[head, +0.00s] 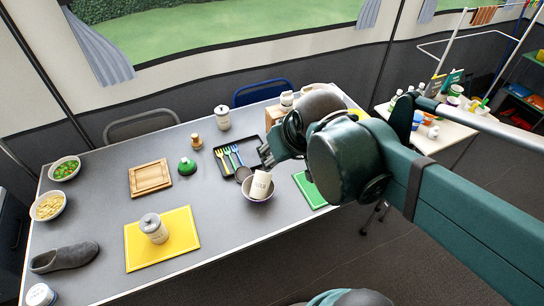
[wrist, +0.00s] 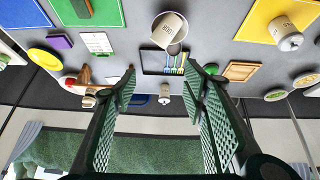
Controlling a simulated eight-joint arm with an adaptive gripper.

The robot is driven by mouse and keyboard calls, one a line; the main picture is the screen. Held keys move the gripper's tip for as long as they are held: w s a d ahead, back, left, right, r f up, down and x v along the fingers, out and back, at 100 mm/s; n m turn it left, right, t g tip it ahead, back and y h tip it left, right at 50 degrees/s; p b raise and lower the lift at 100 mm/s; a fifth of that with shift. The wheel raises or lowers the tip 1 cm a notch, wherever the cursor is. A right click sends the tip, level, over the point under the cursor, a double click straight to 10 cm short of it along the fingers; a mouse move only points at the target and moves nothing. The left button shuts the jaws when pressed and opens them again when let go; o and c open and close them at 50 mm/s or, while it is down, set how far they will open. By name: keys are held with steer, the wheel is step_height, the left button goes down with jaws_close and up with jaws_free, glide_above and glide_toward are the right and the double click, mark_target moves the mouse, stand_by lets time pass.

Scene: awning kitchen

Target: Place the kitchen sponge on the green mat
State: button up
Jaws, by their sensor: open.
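The green mat (head: 308,190) lies at the table's right front, partly hidden by my arm. It also shows at the top of the wrist view (wrist: 108,12), with a small dark object (wrist: 82,8) on it. I cannot surely pick out the kitchen sponge. A purple block (wrist: 60,42) beside the yellow plate in the wrist view may be it; my arm hides that area in the head view. My gripper (head: 267,153) is above the table near the black cutlery tray. In the wrist view its two fingers (wrist: 162,86) are spread with nothing between them.
A bowl with a beige cup (head: 260,187) stands just below my gripper in the head view. The black tray (head: 222,160) holds coloured cutlery. A yellow mat (head: 185,250) with a jar lies front left. A blue mat (wrist: 22,12) and yellow plate (wrist: 45,60) show in the wrist view.

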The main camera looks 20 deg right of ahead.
steer(key=shift+s+a+r+t, duration=0.25)
steer(key=shift+s+a, duration=0.25)
steer(key=shift+a, duration=0.15)
steer(key=shift+s+a+r+t, duration=0.15)
steer(key=shift+s+a+r, duration=0.05)
steer(key=shift+s+a, duration=0.35)
